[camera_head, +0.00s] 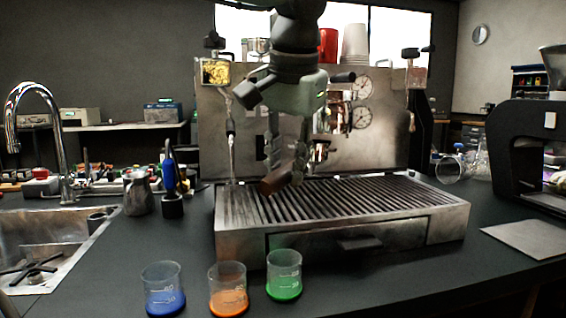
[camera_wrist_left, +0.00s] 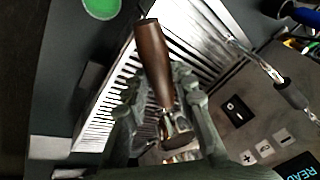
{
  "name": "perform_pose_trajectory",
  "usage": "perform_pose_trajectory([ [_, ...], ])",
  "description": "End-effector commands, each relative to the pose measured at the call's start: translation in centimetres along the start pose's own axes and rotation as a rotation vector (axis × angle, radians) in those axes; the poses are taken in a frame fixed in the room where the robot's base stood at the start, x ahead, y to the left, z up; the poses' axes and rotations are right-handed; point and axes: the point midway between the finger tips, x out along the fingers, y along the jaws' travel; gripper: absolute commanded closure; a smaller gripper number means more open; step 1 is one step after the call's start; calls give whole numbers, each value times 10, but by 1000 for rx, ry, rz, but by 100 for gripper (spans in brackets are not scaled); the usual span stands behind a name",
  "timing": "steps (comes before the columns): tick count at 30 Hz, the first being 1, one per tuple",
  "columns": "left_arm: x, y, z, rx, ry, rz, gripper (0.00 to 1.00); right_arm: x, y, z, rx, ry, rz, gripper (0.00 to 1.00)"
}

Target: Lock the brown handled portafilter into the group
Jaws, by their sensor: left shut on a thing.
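The portafilter's brown handle (camera_head: 274,184) points toward me and slightly left, above the drip grate of the espresso machine (camera_head: 225,130). My left gripper (camera_head: 297,172) reaches down in front of the machine and is shut on this handle. In the left wrist view, the gripper's fingers (camera_wrist_left: 168,90) lie on both sides of the brown handle (camera_wrist_left: 152,62), and a metal neck shows at its lower end. The portafilter's head and the group are mostly hidden behind my gripper, so I cannot tell whether they are engaged. My right gripper is not in view.
The slatted drip tray (camera_head: 440,212) lies below. Beakers with blue (camera_head: 163,290), orange (camera_head: 228,292) and green (camera_head: 284,277) liquid stand in front. A steam wand (camera_head: 231,150) hangs left of my gripper. A steel pitcher (camera_head: 138,193) stands near the sink (camera_head: 75,262).

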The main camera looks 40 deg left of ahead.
Motion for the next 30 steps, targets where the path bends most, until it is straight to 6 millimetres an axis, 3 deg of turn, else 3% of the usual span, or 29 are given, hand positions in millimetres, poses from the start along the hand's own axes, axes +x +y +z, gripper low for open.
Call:
perform_pose_trajectory([
  [12, 4, 0, -18, -2, 2, -1, 100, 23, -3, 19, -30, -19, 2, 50],
  [30, 17, 2, -62, -2, 2, 0, 100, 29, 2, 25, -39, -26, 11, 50],
])
